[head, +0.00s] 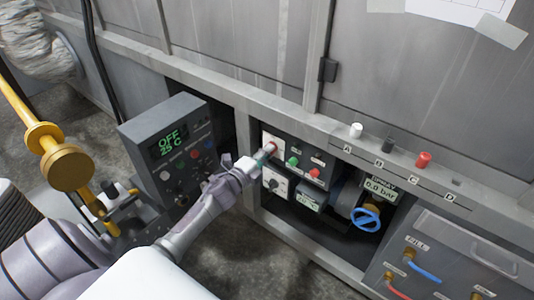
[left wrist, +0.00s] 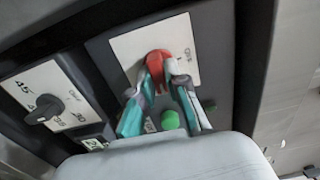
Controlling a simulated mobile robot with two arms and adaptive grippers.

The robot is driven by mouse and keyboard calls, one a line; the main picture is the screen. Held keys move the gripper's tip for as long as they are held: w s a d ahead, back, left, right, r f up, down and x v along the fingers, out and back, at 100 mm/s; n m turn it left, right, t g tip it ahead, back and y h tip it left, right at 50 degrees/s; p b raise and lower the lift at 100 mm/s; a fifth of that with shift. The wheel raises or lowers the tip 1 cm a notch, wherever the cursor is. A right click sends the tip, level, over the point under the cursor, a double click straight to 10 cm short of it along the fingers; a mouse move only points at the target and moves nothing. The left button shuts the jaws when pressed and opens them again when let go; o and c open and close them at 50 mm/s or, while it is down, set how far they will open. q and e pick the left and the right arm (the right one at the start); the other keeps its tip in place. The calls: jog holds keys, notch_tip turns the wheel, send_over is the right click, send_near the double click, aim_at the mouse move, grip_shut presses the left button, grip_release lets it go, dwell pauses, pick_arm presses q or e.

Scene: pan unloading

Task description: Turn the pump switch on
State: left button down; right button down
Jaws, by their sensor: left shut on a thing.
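The pump switch looks to be the red knob (head: 272,146) on a white plate at the upper left of the dark control panel; its label is not readable. In the left wrist view the red knob (left wrist: 158,64) sits upright between my fingers. My left gripper (head: 264,155) reaches in from the left and is shut on this knob. Its teal and grey fingertips (left wrist: 163,75) also show in the left wrist view, one on each side of the knob. My right gripper is not in view.
A green button (head: 293,161), a red button (head: 314,173) and a black dial (head: 273,183) sit close by on the panel. A grey box (head: 172,145) reading "OFF 25 C" stands left. A blue valve wheel (head: 366,218) is at right. The cabinet's metal frame (head: 247,120) surrounds the opening.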

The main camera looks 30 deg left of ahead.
pick_arm(q)
jog(key=shift+f, duration=0.1)
jog(key=c, duration=1.2)
grip_release()
jog(key=shift+o, duration=0.2)
jog(key=s, duration=1.2)
jog(key=shift+a, duration=0.4)
